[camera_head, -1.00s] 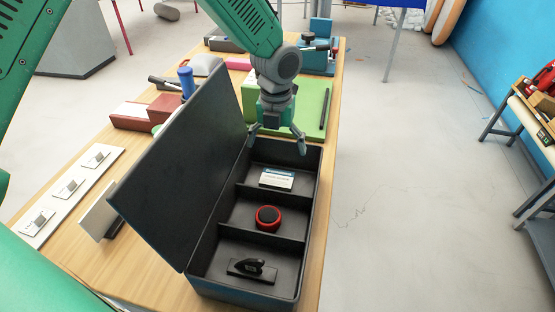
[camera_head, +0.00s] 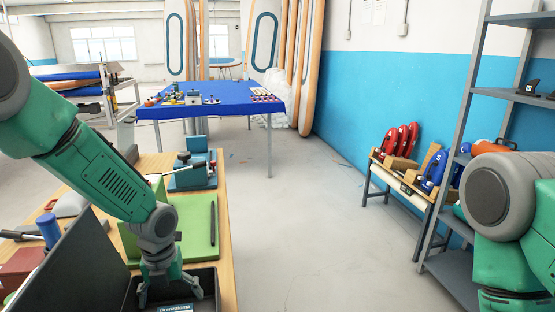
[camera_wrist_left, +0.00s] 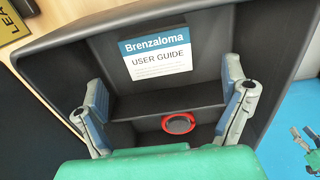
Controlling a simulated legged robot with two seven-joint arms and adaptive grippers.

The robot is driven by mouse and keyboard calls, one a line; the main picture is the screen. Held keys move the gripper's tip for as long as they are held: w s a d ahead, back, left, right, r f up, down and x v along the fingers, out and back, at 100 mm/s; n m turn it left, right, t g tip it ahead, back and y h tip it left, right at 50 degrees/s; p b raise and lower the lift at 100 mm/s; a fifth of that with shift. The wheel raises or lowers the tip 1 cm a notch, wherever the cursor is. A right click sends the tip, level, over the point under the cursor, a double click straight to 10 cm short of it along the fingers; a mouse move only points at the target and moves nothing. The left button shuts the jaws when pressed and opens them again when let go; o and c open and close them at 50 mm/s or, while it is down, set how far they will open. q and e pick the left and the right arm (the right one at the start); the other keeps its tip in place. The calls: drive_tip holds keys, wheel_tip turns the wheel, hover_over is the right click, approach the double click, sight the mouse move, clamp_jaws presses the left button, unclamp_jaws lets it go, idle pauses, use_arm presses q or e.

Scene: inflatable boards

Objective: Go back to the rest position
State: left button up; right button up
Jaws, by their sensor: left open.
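My left gripper (camera_head: 170,290) is open and empty above the far end of the black box (camera_head: 208,281), whose lid (camera_head: 75,265) stands open on the left. In the left wrist view my left gripper (camera_wrist_left: 165,112) has its two fingers spread apart over the box. A white and blue user guide card (camera_wrist_left: 157,52) lies in the end compartment, and a red-rimmed round object (camera_wrist_left: 178,123) lies in the compartment beside it. Part of my right arm (camera_head: 500,215) shows at the right edge of the head view; its gripper is out of view.
A green mat (camera_head: 197,230) and a blue tool block (camera_head: 195,172) lie on the wooden table beyond the box. A blue-covered table (camera_head: 225,100) stands farther back. A grey shelf (camera_head: 447,270) and a low bench (camera_head: 405,180) stand at right. The floor between is clear.

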use_arm(q)
drive_tip(key=f, duration=0.5)
drive_tip(key=shift+s+d+f, duration=0.1)
drive_tip(key=shift+d+f, duration=0.1)
drive_tip(key=shift+d, duration=0.2)
drive_tip(key=r, duration=0.3)
drive_tip(key=shift+a+r, duration=0.2)
drive_tip(key=shift+r, duration=0.15)
drive_tip(key=shift+a+r, duration=0.2)
drive_tip(key=shift+r, duration=0.3)
drive_tip(key=shift+d, duration=0.25)
